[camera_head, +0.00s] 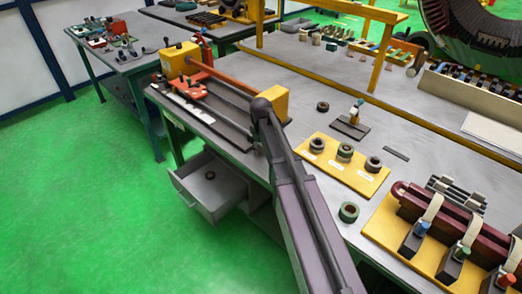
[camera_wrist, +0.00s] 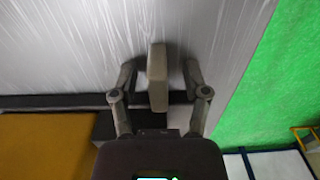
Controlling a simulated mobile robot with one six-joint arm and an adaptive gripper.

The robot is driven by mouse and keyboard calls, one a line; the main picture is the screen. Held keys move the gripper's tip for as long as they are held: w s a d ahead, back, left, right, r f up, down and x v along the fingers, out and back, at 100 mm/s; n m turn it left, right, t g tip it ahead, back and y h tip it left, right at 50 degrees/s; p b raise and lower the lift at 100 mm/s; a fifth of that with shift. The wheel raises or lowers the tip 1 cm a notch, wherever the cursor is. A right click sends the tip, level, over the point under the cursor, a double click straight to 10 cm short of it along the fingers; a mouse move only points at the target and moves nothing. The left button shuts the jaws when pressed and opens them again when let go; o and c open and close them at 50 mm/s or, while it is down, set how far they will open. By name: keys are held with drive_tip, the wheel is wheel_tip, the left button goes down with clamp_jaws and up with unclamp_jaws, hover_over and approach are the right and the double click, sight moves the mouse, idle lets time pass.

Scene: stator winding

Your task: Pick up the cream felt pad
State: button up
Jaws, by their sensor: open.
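In the wrist view a pale, greyish-cream block (camera_wrist: 157,75), which looks like the felt pad, stands out from the grey table surface (camera_wrist: 60,45). My gripper (camera_wrist: 158,72) is open around it, with one finger on its left and one on its right. A gap shows between the pad and each finger. The pad's near end runs down toward the gripper's palm, and its contact with the table is hard to judge. In the head view I cannot make out the pad or my fingers; my arm and a yellow block (camera_head: 274,103) cover that area.
A dark rail (camera_wrist: 50,102) and a yellow block lie close to the left of my gripper in the wrist view. The table edge and green floor (camera_wrist: 262,95) are to the right. In the head view, a yellow board with rings (camera_head: 345,172) lies right of my arm.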

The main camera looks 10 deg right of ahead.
drive_tip(key=shift+c, duration=0.2)
clamp_jaws()
drive_tip(key=shift+r, duration=0.1)
wheel_tip(320, 180, up, 3)
drive_tip(key=p, duration=0.3)
drive_tip(key=shift+r, duration=0.15)
drive_tip(key=s+r+p, duration=0.1)
drive_tip(key=s+p, duration=0.1)
drive_tip(key=s, duration=1.4)
drive_tip(key=shift+a+r, duration=0.2)
drive_tip(key=shift+r, duration=0.05)
